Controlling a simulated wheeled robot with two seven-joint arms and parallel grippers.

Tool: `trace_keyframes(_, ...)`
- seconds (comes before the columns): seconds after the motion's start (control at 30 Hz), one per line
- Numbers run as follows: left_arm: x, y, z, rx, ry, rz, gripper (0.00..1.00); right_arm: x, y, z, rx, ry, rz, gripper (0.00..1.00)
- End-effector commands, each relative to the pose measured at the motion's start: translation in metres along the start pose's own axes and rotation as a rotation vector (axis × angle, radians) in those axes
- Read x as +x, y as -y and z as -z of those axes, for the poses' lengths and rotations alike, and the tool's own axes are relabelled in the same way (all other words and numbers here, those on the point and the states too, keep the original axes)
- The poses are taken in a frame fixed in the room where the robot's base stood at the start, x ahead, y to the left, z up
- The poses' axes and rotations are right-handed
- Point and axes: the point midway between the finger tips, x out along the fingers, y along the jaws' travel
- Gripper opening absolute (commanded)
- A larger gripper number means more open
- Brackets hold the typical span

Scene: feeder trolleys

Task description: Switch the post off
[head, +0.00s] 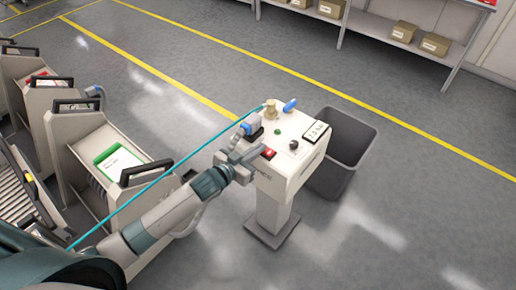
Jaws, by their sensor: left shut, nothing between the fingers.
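The post (272,214) is a pale pedestal with a box-shaped head and a sloping top panel. The panel carries a red switch (269,153), a green button or lamp (278,132), a black knob (293,145), a display reading about 7.5 bar (316,132), a brass fitting (271,108) and a blue lever (290,105). My left gripper (254,153) is shut and empty at the panel's left edge, close beside the red switch. I cannot tell whether it touches the switch. My right gripper is out of view.
A dark grey bin (345,150) stands right behind the post. Feeder trolleys (85,140) stand at the left. A shelf with boxes (404,32) is at the back. The floor at right is clear.

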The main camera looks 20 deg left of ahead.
Motion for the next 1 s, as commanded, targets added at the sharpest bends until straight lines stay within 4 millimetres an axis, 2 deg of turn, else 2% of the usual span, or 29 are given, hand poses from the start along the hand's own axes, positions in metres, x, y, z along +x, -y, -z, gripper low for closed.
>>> trace_keyframes(0.67,0.001,0.000,-0.004,-0.044,0.000,-0.012,0.00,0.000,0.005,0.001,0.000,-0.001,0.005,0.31)
trace_keyframes(1.0,0.000,0.003,0.012,-0.043,0.000,-0.011,0.00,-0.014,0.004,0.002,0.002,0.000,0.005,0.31)
